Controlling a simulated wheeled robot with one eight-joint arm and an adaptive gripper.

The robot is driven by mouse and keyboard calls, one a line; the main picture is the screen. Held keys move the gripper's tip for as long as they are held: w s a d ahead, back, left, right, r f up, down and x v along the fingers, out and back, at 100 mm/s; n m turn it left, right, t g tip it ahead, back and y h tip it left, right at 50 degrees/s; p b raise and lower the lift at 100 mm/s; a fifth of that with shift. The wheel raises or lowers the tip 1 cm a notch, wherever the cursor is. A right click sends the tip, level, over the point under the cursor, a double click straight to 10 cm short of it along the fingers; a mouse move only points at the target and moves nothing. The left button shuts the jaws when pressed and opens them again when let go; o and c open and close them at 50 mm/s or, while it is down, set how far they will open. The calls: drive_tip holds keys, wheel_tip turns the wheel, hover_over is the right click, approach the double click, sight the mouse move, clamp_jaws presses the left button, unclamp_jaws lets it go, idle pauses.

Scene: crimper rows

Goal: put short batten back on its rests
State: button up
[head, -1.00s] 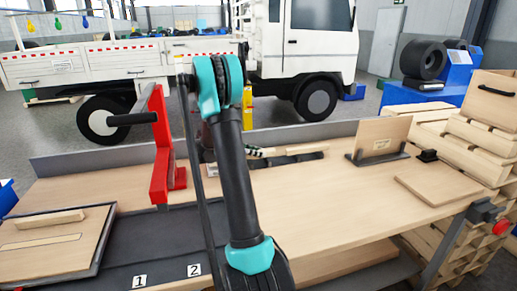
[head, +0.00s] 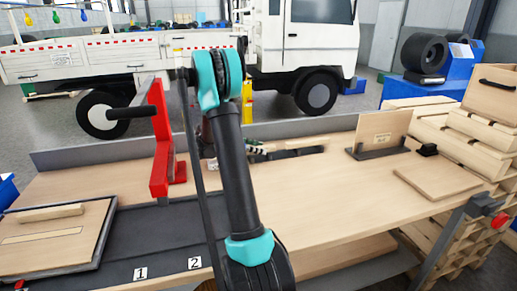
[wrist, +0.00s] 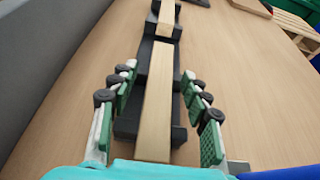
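In the wrist view a pale wooden batten (wrist: 157,105) lies lengthwise over black rests (wrist: 128,122), with its near end towards me. A second pale wooden piece (wrist: 168,13) lies in line beyond it on another black rest. My gripper (wrist: 160,112) is open, with green-padded fingers on both sides of the near batten and a visible gap to each. In the head view the wood (head: 310,149) and black rests (head: 295,155) show at the back of the bench; my arm hides part of this area. I cannot tell which piece is the short batten.
A red clamp stand (head: 160,145) rises left of my arm. A framed board (head: 85,245) with a wooden bar (head: 50,212) lies at front left. An upright panel (head: 384,133) and a flat board (head: 438,178) stand right. The bench's front middle is clear.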

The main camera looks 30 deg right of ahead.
drive_tip(key=shift+v, duration=3.75)
